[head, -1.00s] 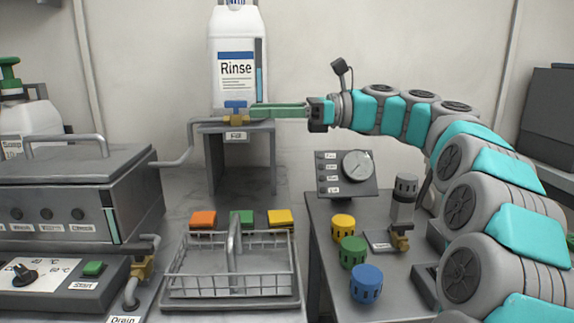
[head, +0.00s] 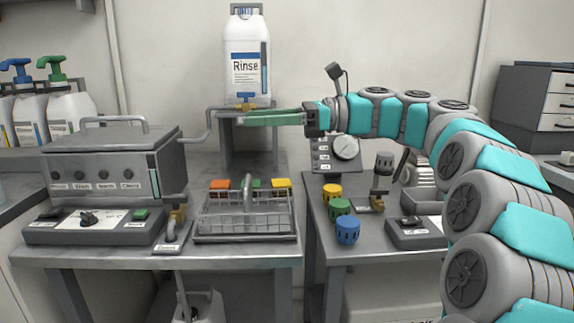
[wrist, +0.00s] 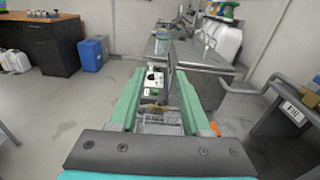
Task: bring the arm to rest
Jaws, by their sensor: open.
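My gripper (head: 240,119) is at the end of my teal and grey arm, which reaches in from the right in the head view. Its green fingers point left, in front of the shelf under the white Rinse bottle (head: 246,60). In the wrist view my gripper (wrist: 157,85) shows its two fingers spread apart with nothing held between them. Beyond and below the fingers are the wire basket (wrist: 158,122) and the control panel of the grey washer unit.
The washer unit (head: 112,165) stands on the left bench. The wire basket (head: 247,222) sits at its right, with coloured blocks behind it. Yellow, green and blue caps (head: 348,230) stand on the right table by a gauge panel (head: 336,152). Soap bottles (head: 68,110) stand at far left.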

